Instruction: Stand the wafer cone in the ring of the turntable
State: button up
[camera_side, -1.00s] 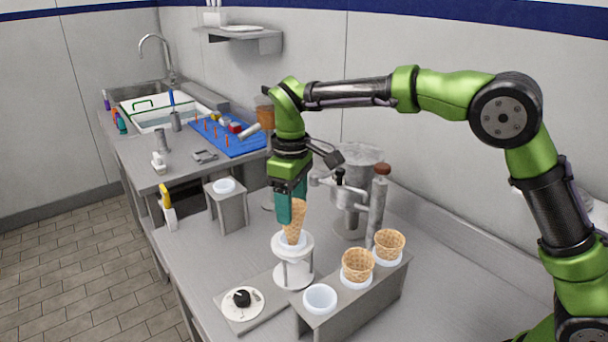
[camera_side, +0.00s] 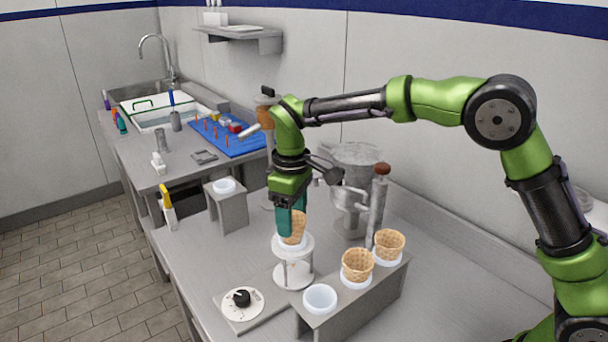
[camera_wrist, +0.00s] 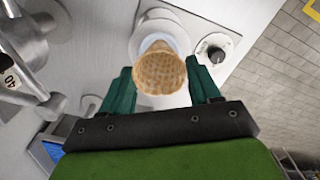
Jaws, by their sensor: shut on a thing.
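The wafer cone (camera_side: 298,226) is held upright, wide end up, with its lower part inside the white ring (camera_side: 305,249) of the turntable (camera_side: 293,277). My gripper (camera_side: 289,222) has its green fingers shut on the cone, just above the ring. In the wrist view the cone (camera_wrist: 160,72) sits between the two fingers, with white parts of the turntable behind it. The cone's tip is hidden, and I cannot tell whether the cone rests against the ring.
A grey rack (camera_side: 350,308) at the front holds two cones (camera_side: 357,265) (camera_side: 389,243) and an empty white cup (camera_side: 320,298). A black knob (camera_side: 242,298) is at front left. A small stand (camera_side: 229,208) is left, and metal equipment (camera_side: 355,190) stands close behind.

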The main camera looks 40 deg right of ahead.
jog(key=shift+f, duration=0.6)
jog(key=o, duration=0.8)
notch_tip(320, 180, up, 17)
jog(key=shift+f, duration=0.1)
